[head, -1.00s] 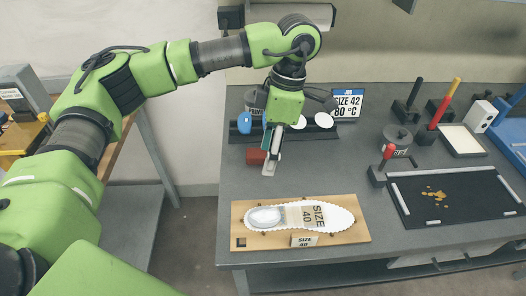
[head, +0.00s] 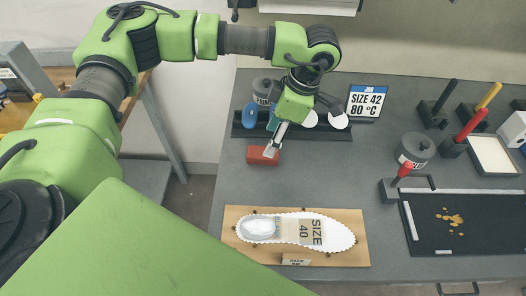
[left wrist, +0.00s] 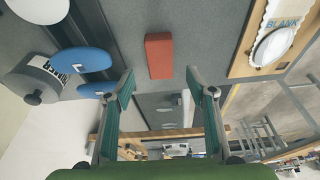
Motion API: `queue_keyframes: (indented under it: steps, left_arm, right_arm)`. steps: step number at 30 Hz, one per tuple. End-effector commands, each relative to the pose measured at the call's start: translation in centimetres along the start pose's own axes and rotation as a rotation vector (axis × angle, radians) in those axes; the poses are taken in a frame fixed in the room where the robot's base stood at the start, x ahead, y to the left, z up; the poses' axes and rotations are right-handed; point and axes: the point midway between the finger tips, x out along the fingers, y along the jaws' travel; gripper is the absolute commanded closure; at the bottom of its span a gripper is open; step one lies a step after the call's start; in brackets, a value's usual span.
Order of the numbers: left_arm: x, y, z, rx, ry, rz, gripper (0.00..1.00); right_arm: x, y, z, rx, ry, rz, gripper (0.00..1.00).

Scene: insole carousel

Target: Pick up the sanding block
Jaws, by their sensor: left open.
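The sanding block, seen as a red block (head: 260,157), lies on the grey bench in front of the dark rack. My left gripper (head: 272,146) points down at the block's right end, and its fingertips overlap the block in the head view. In the left wrist view the red block (left wrist: 159,56) lies just beyond the open fingers (left wrist: 160,82), roughly centred between them. Nothing is between the fingers. I cannot tell the exact height of the fingertips above the bench. My right gripper is not in view.
A dark rack (head: 240,128) with blue and white pieces stands close behind the block. A wooden board (head: 232,222) with a white insole lies at the front. A black mat (head: 485,215) is at the right. The bench between the block and mat is mostly clear.

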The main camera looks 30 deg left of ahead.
Motion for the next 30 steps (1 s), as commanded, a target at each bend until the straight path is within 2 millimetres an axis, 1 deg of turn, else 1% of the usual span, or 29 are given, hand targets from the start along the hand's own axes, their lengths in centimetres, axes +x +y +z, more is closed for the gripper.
queue_keyframes:
  steps: [1, 4, 8, 10, 12, 15, 18, 25, 26, 27, 29, 30]
  left_arm:
    - [0.5, 0.0, -0.1, 0.0, 0.001, -0.001, 0.49]
    - [1.2, 0.0, -0.1, 0.0, 0.0, 0.0, 0.49]
    - [2.1, -0.1, -0.2, 0.0, 0.001, -0.002, 0.49]
    - [3.0, -0.2, -0.3, 0.0, 0.002, -0.002, 0.49]
    - [4.1, -0.3, -0.3, 0.0, 0.002, -0.003, 0.49]
    - [5.7, -0.3, -0.3, -0.001, 0.002, -0.002, 0.49]
    - [6.4, -0.2, -0.2, -0.001, 0.0, -0.001, 0.49]
    - [6.6, -0.2, -0.2, -0.001, 0.0, 0.001, 0.49]
    - [6.6, -0.2, -0.2, -0.001, 0.0, 0.0, 0.54]
    - [6.6, -0.2, -0.2, -0.001, 0.0, 0.0, 0.65]
    - [6.6, -0.2, -0.2, -0.001, 0.0, 0.0, 0.8]
    - [6.6, -0.2, -0.2, -0.001, 0.0, 0.0, 0.91]
  right_arm:
    - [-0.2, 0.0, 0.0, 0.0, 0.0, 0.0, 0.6]
    - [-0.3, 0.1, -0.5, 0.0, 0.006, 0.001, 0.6]
    - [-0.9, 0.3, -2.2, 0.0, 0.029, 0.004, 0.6]
    - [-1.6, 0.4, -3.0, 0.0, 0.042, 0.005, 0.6]
    - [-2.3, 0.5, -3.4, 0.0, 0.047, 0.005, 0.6]
    - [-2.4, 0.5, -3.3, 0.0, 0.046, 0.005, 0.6]
    - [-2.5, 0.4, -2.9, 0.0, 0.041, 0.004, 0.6]
    - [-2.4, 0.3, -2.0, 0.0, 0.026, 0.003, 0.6]
    - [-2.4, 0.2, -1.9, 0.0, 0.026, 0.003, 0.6]
    - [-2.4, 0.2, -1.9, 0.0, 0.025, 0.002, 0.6]
    - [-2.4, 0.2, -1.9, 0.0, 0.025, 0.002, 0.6]
    - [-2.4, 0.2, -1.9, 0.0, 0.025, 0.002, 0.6]
